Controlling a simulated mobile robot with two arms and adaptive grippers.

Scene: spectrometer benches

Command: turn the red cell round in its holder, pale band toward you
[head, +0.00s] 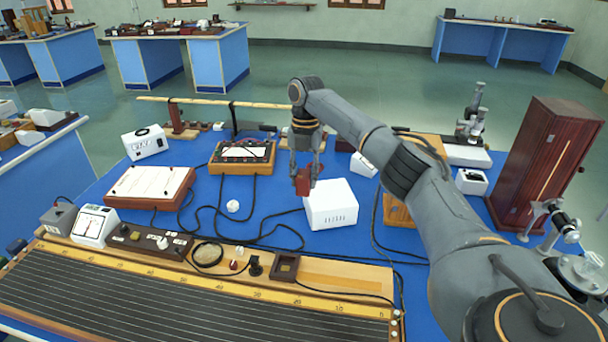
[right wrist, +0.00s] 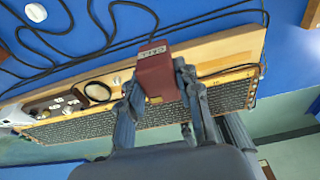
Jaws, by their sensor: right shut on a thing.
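My right gripper (head: 304,176) is shut on the red cell (head: 303,183) and holds it up above the blue table, just left of the white box. A dark brown square frame (head: 285,266), which looks like the holder, is on the wooden board nearer to me and seems empty. My left gripper is not in view.
The white box (head: 331,204) stands close to the right of the gripper. Black cables (head: 253,213) loop over the blue table. The long wired board (head: 180,291) fills the front. A small white knob (head: 233,206) and a tall wooden cabinet (head: 545,165) also stand here.

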